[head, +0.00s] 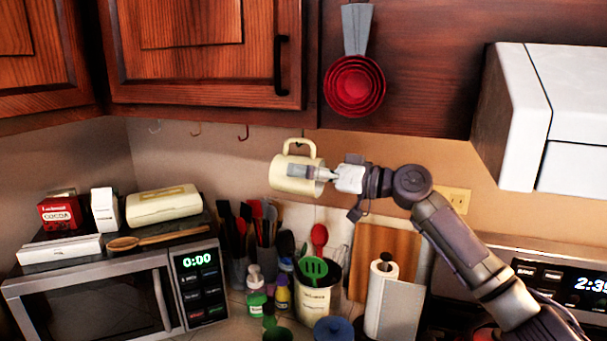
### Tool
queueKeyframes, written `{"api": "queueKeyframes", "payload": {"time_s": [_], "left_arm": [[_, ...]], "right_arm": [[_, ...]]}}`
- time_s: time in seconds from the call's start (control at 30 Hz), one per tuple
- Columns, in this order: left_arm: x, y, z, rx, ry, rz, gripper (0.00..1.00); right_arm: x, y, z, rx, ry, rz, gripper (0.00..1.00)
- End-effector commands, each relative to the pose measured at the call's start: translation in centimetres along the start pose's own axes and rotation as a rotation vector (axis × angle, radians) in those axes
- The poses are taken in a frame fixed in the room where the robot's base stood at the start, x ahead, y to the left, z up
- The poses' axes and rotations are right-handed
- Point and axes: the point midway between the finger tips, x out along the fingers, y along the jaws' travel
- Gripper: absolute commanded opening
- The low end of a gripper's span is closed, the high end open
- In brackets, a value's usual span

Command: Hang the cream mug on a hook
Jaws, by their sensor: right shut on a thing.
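The cream mug (284,173) is up under the wall cabinet, right of the picture's middle-left, lying tilted with its handle (299,146) on top. My right gripper (312,173) is shut on the mug, with its fingers at the mug's right side. A row of small hooks is fixed under the cabinet: a pale hook (154,127), a brown hook (196,130) and a red hook (243,133). A dark green hook (302,134) shows right at the top of the mug's handle. I cannot tell whether the handle is around it or only in front. My left gripper is not in view.
Below the mug stand utensil crocks (313,301), bottles (256,300) and a paper towel roll (389,299). A microwave (95,297) with boxes on top is at the left. Red measuring cups (354,86) hang beside the cabinet. A white range hood (550,115) is at the right.

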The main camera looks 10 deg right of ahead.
Motion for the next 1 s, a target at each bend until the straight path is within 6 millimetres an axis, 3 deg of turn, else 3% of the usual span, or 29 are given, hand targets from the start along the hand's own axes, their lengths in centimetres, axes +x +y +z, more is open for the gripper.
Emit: {"api": "queueKeyframes", "payload": {"time_s": [0.37, 0.4, 0.53, 0.87, 1.0], "left_arm": [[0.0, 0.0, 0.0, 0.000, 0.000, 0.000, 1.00], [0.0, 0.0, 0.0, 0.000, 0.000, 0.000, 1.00], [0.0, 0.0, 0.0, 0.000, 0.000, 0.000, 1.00], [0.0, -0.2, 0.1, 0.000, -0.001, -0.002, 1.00], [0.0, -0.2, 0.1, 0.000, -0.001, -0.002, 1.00]], "right_arm": [[0.0, -0.1, -0.1, 0.000, 0.003, 0.000, 0.28], [0.0, -0.1, -0.1, -0.001, 0.003, 0.000, 0.79], [0.0, -0.1, -0.1, -0.001, 0.003, 0.000, 1.00], [-0.1, 0.1, 0.1, 0.001, -0.002, 0.001, 1.00], [-1.2, 0.1, 0.1, 0.000, 0.000, 0.002, 1.00]]}}
